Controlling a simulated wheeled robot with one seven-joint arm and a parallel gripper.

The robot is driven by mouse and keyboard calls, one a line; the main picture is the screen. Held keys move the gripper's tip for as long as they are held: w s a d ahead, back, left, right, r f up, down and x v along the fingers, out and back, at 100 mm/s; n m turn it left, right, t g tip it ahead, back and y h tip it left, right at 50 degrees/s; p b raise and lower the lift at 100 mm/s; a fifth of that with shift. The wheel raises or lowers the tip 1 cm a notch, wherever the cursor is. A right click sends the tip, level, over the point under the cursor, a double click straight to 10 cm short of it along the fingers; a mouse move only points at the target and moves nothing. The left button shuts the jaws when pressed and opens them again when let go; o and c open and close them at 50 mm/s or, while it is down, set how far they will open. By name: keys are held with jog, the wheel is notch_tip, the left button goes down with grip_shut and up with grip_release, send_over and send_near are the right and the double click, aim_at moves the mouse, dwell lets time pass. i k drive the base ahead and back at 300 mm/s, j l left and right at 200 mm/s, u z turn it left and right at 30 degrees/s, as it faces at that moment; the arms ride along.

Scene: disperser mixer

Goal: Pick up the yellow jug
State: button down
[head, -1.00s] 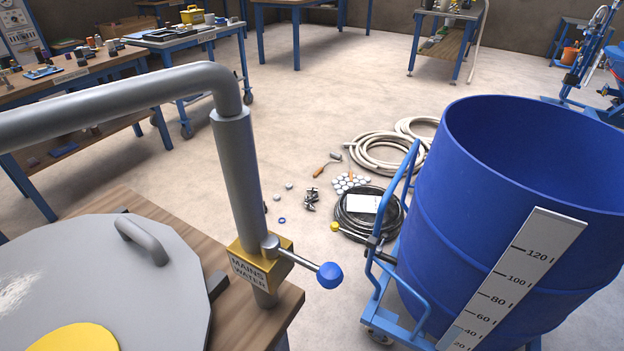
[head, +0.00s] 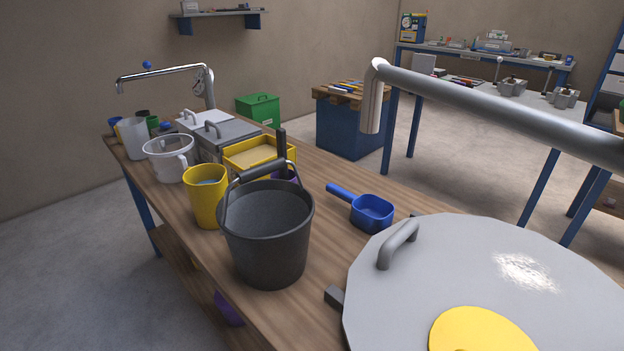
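The yellow jug (head: 203,203) stands upright on the wooden bench (head: 330,248), left of the middle in the head view. Something bluish shows inside its mouth. A dark grey bucket (head: 268,245) stands right in front of it and to its right, close to it or touching. The clear jug (head: 169,160) stands just behind it to the left. I cannot make out the jug's handle clearly. My gripper is not in view.
A blue scoop (head: 371,212), a yellow tray (head: 268,160) and a grey lidded box (head: 226,143) share the bench. A large round grey lid (head: 480,275) fills the lower right. A grey pipe (head: 490,105) crosses above. Bare floor (head: 75,230) lies left of the bench.

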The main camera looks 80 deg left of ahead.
aim_at(205, 185)
jog(key=u, duration=2.5)
